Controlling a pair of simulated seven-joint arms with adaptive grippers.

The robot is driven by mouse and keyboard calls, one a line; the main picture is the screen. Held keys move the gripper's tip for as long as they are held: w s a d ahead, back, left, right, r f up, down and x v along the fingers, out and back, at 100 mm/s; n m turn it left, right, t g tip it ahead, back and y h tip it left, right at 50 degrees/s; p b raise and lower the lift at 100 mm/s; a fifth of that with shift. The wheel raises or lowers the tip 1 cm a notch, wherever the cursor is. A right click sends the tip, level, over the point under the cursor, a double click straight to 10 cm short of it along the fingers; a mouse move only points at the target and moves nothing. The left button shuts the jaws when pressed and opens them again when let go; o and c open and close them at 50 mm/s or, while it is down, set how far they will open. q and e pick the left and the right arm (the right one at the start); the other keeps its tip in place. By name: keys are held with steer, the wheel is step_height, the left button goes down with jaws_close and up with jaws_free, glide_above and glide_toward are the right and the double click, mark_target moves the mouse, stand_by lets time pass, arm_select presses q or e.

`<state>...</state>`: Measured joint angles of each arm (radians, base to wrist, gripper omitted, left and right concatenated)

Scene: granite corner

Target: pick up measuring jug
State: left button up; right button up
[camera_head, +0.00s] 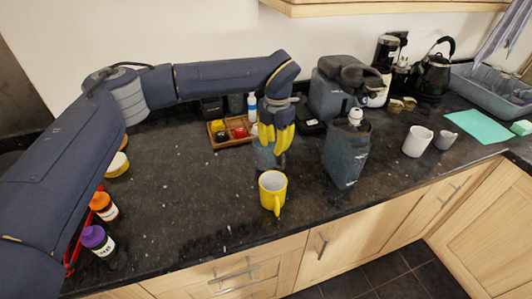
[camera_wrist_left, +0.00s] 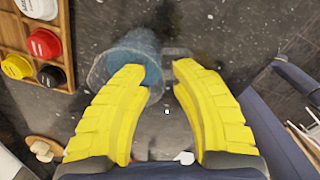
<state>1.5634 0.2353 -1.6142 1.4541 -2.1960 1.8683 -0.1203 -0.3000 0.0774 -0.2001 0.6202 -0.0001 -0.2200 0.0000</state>
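The measuring jug (camera_head: 264,158) is a bluish see-through vessel on the dark granite counter, partly hidden behind my left gripper in the head view. In the left wrist view the jug (camera_wrist_left: 126,52) shows from above, left of centre, with its handle (camera_wrist_left: 176,52) pointing right. My left gripper (camera_head: 276,143) has yellow fingers pointing down at the jug. In the wrist view the left gripper (camera_wrist_left: 158,72) is open. One finger overlaps the jug's body and the other lies by the handle's end; I cannot tell whether either touches. My right gripper is not in view.
A yellow mug (camera_head: 272,192) stands just in front of the jug near the counter edge. A wooden tray (camera_head: 217,143) with small jars is behind left. A dark grey bag-like container (camera_head: 345,155) stands to the right. The counter's left-middle is clear.

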arm_select(q)
steer(key=shift+f, duration=1.3)
jaws_close()
steer(key=shift+w, duration=0.1)
